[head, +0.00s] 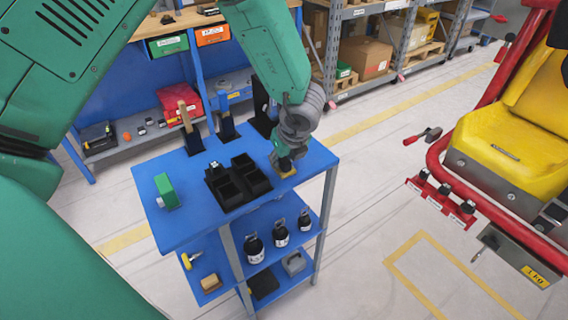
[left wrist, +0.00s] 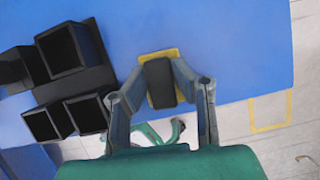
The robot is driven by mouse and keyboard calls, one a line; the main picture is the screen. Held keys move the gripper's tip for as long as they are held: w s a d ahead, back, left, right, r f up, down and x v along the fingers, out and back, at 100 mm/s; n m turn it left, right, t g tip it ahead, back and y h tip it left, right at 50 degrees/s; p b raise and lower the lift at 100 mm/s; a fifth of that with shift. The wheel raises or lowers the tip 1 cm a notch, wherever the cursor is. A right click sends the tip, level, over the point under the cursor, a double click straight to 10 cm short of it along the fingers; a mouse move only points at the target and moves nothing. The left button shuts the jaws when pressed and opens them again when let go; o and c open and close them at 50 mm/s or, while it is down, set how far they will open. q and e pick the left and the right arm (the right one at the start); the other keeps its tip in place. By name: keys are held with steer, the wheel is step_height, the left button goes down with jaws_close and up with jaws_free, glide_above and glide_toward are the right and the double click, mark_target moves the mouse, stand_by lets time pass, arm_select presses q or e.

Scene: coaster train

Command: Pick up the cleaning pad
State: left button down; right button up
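The cleaning pad (left wrist: 160,82) is a yellow pad with a dark block-shaped grip on its back. In the left wrist view it is at the blue table top, near the table's edge. My left gripper (left wrist: 159,72) has its fingers on both sides of the dark grip, with the tips against it, so it looks shut on the pad. In the head view the left gripper (head: 284,164) points down at the right part of the table, over the yellow pad (head: 288,173). The gripper hides part of the pad there. My right gripper is not in view.
A black open-topped organizer (head: 233,193) stands close left of the pad on the blue table (head: 195,222). A green block (head: 166,190) is at the table's left. Bottles (head: 281,236) stand on the shelf below. A red-framed yellow seat (head: 505,150) is at right.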

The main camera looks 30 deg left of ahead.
arm_select(q)
steer(key=shift+s+a+f, duration=0.15)
steer(key=shift+a, duration=0.35)
steer(key=shift+s+a+f, duration=0.1)
steer(key=shift+a+f, duration=0.05)
steer(key=shift+a, duration=0.3)
steer(key=shift+w+d+r, duration=0.1)
steer(key=shift+d+r, duration=0.05)
steer(key=shift+r, duration=0.2)
steer(key=r, duration=0.5)
steer(key=shift+w+d+p, duration=0.2)
steer(key=shift+d+p, duration=0.1)
steer(key=shift+d, duration=0.1)
step_height(320, 180, up, 23)
steer(key=p, duration=0.1)
steer(key=shift+f, duration=0.2)
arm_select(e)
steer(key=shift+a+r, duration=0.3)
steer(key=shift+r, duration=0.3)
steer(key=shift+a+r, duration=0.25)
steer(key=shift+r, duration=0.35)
arm_select(q)
steer(key=shift+s+a, duration=0.1)
